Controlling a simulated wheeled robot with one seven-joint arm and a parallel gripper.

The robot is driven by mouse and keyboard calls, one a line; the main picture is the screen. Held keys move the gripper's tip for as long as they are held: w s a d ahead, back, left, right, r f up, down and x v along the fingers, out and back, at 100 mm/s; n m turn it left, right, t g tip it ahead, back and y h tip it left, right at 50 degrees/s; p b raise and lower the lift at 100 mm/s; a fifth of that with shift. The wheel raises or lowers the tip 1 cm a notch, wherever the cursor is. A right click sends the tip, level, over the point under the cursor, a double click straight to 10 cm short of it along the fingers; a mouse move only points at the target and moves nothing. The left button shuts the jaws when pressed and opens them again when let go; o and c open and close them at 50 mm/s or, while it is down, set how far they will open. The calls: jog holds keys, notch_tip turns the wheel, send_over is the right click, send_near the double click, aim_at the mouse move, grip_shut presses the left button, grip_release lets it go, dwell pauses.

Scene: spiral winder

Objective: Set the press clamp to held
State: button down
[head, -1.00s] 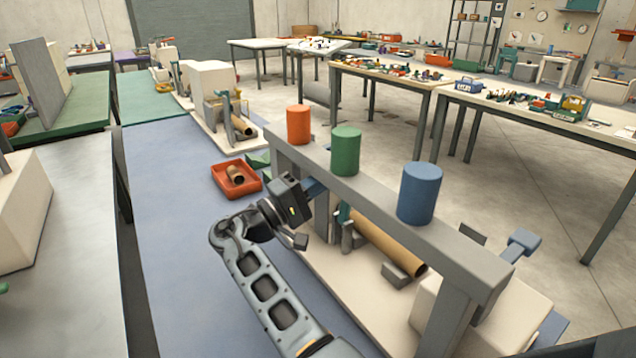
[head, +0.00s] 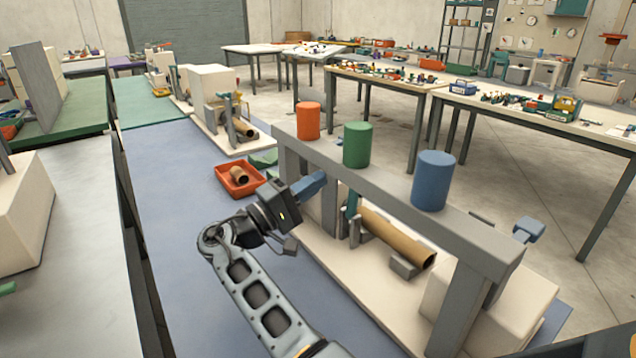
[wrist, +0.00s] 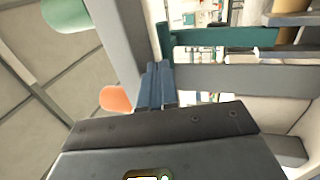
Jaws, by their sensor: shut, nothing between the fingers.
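The winder stands on a pale base (head: 345,282) under a grey beam frame (head: 400,200). A cardboard tube (head: 398,237) lies beneath the beam. A teal bar (wrist: 215,37) crosses the wrist view just beyond the fingers. Either may belong to the press clamp; I cannot tell which part is the clamp itself. My gripper (head: 312,184) is at the left side of the frame, its blue fingers pointing toward the beam. In the wrist view the fingers (wrist: 155,85) are together and empty. Contact cannot be told.
Orange (head: 308,120), green (head: 357,144) and blue (head: 433,180) cylinders stand on the beam. A red tray (head: 240,192) with a short tube sits at left. A blue-headed handle (head: 528,229) is at the far right end.

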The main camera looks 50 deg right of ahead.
jog(key=r+b+v, duration=0.1)
jog(key=b+v, duration=0.1)
jog(key=v, duration=0.6)
jog(key=shift+a, duration=0.4)
